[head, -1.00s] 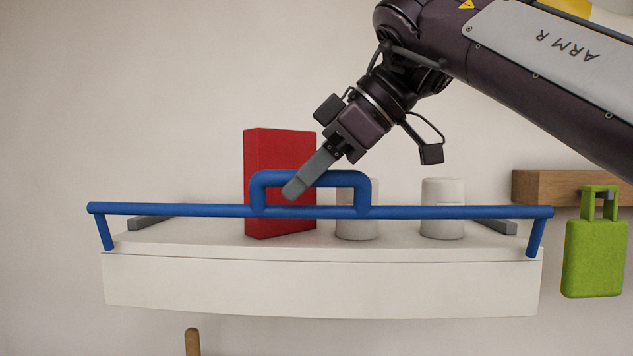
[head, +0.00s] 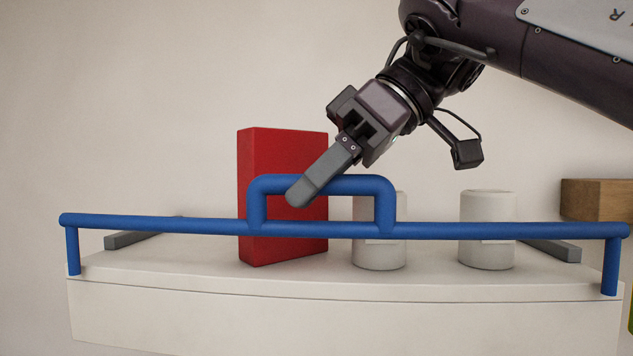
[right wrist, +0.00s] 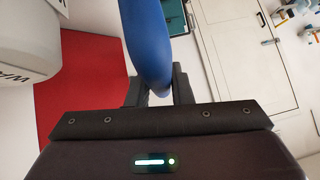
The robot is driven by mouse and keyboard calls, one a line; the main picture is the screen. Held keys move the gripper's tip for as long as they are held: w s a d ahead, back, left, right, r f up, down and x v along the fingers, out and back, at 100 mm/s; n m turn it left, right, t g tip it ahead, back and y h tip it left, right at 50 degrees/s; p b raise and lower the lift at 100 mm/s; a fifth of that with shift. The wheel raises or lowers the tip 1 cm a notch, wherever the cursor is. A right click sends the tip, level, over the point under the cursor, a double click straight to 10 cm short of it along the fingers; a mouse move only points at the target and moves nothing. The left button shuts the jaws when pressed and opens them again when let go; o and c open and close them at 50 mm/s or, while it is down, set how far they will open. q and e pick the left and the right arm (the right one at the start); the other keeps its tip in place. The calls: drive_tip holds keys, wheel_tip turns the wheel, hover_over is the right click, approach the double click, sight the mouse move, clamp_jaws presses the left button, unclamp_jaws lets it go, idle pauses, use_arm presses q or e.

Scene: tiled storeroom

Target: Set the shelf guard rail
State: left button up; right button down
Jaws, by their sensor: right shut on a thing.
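The blue guard rail (head: 180,225) runs level across the front of the white shelf (head: 330,325). It has a raised handle in the middle and a short post at each end. The left post (head: 72,250) and right post (head: 611,266) reach down to the shelf's front corners. I cannot tell whether their feet are seated or just above it. My right gripper (head: 303,192) is shut on the rail's handle. The right wrist view shows the blue handle (right wrist: 148,45) between the fingers. My left gripper is not in view.
A red box (head: 285,150) and two white canisters (head: 380,250) (head: 487,215) stand on the shelf behind the rail. Grey bars (head: 135,240) (head: 552,250) lie at the shelf's sides. A wooden block (head: 597,206) is on the wall at right.

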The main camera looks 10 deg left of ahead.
drive_tip(key=shift+a+f, duration=0.1)
drive_tip(key=shift+f, duration=0.15)
drive_tip(key=c, duration=1.6)
unclamp_jaws()
drive_tip(key=shift+o, duration=0.2)
drive_tip(key=shift+w+a+r, duration=0.1)
drive_tip(key=v, duration=0.7)
drive_tip(key=shift+d+r, duration=0.2)
drive_tip(key=shift+d, duration=0.05)
